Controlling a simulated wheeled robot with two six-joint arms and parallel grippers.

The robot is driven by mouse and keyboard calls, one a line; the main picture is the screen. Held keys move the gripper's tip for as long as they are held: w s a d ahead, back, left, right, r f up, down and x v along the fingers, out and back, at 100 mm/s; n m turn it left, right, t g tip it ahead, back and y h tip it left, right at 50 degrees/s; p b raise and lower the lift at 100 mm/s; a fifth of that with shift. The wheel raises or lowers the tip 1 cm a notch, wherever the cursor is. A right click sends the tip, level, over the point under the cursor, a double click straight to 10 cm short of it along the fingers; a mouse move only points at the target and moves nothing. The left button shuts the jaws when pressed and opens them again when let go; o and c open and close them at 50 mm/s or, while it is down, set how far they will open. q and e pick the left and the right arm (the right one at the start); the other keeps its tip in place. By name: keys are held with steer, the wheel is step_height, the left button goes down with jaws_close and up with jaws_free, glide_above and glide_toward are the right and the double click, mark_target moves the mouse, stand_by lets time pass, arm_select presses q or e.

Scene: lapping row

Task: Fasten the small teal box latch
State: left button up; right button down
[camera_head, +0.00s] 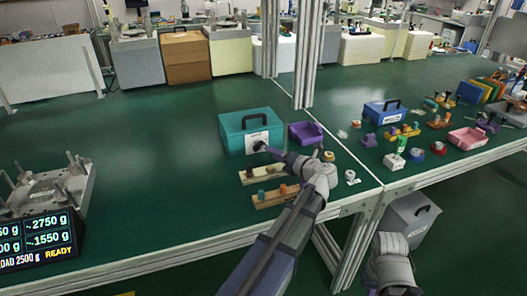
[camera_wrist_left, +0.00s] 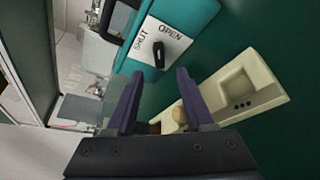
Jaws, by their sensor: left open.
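The small teal box (camera_head: 232,128) stands closed on the green bench, with a black handle on its lid. Its front has a white label, marked OPEN and SHUT in the left wrist view. A short black latch lever (camera_wrist_left: 159,54) sits on that label; I cannot tell for sure which mark it is set to. My left gripper (camera_head: 270,151) is in front of the label, its fingers pointing at the box. In the left wrist view the gripper (camera_wrist_left: 158,76) is open, fingertips on either side of the lever's line and seemingly short of it.
A purple bin (camera_head: 306,133) stands right of the box. A cream fixture (camera_wrist_left: 262,98) and a wooden peg block (camera_head: 262,201) lie below my left gripper. A blue box (camera_head: 384,113) stands farther right.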

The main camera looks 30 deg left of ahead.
mark_target(260, 148)
arm_select(q)
steer(key=b+x, duration=0.1)
steer(key=x, duration=0.6)
steer(key=shift+w+a+b, duration=0.1)
steer(key=shift+a+b, duration=0.2)
steer(key=shift+a, duration=0.05)
jaws_close()
